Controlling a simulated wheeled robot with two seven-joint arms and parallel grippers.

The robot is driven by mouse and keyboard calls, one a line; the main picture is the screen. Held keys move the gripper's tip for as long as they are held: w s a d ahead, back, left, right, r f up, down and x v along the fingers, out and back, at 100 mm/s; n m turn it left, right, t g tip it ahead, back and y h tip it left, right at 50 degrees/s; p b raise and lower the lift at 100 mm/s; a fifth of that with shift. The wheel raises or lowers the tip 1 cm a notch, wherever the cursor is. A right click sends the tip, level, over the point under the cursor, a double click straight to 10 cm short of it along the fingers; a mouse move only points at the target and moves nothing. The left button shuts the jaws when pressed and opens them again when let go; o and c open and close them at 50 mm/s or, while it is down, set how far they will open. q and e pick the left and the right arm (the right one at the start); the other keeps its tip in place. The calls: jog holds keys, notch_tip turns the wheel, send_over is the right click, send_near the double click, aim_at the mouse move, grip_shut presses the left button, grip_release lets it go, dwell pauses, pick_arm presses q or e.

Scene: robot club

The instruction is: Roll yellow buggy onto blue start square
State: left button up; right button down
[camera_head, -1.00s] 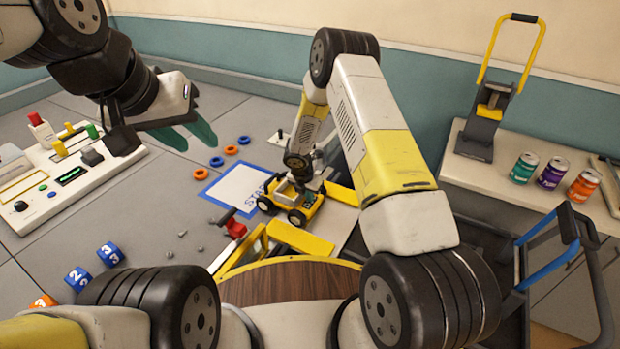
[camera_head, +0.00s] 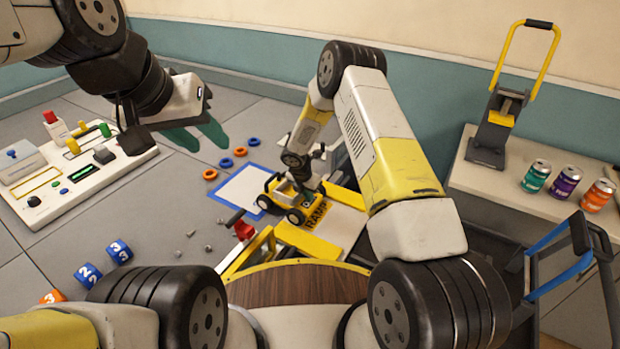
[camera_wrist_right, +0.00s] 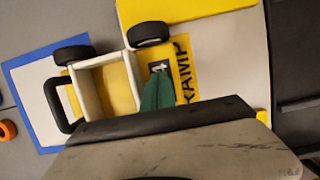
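The yellow buggy (camera_head: 293,203), with black wheels and an open white-rimmed bed, stands upright at the low end of the ramp (camera_head: 343,228). It also shows in the right wrist view (camera_wrist_right: 118,85). Its black front bumper overlaps the blue-bordered start square (camera_head: 238,188), a white sheet on the floor mat; the buggy covers the square's right part. My right gripper (camera_head: 306,184) is at the buggy's rear; in the right wrist view its green fingertips (camera_wrist_right: 157,92) are together against the buggy's back end. My left gripper (camera_head: 203,133) is open and empty above the mat.
A white control panel (camera_head: 80,173) lies left. Several blue and orange rings (camera_head: 226,163) lie behind the square. Numbered blocks (camera_head: 88,275), bolts and a red-handled clamp (camera_head: 240,226) are in front. Cans (camera_head: 566,181) stand on the right bench. Mat left of the square is clear.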

aim_at(281, 185)
jog(key=shift+w+a+f, duration=0.25)
jog(key=shift+w+a, duration=0.25)
jog(key=shift+a, duration=0.2)
jog(key=shift+w+a+f, duration=0.25)
jog(key=shift+w+a, duration=0.2)
jog(key=shift+a, duration=0.25)
jog(key=shift+w+a+f, duration=0.1)
jog(key=shift+w+a, duration=0.4)
jog(key=shift+a, duration=0.2)
jog(key=shift+w+a, duration=0.45)
jog(key=shift+a, duration=0.2)
jog(key=shift+w+a+r, duration=0.1)
jog(key=shift+w+a, duration=0.55)
jog(key=shift+a, duration=0.35)
jog(key=shift+w+a+r, duration=0.1)
jog(key=shift+w+a, duration=0.5)
jog(key=shift+a, duration=0.35)
jog(key=shift+a, duration=0.1)
jog(key=shift+w+a, duration=0.15)
jog(key=shift+w, duration=0.05)
jog(key=shift+w+a+r, duration=0.1)
jog(key=shift+w+a, duration=0.5)
jog(key=shift+a, duration=0.35)
jog(key=shift+w+a+f, duration=0.1)
jog(key=shift+w+a, duration=0.55)
jog(key=shift+a, duration=0.25)
jog(key=shift+w+a+r, duration=0.1)
jog(key=shift+w+a, duration=0.5)
jog(key=shift+a, duration=0.35)
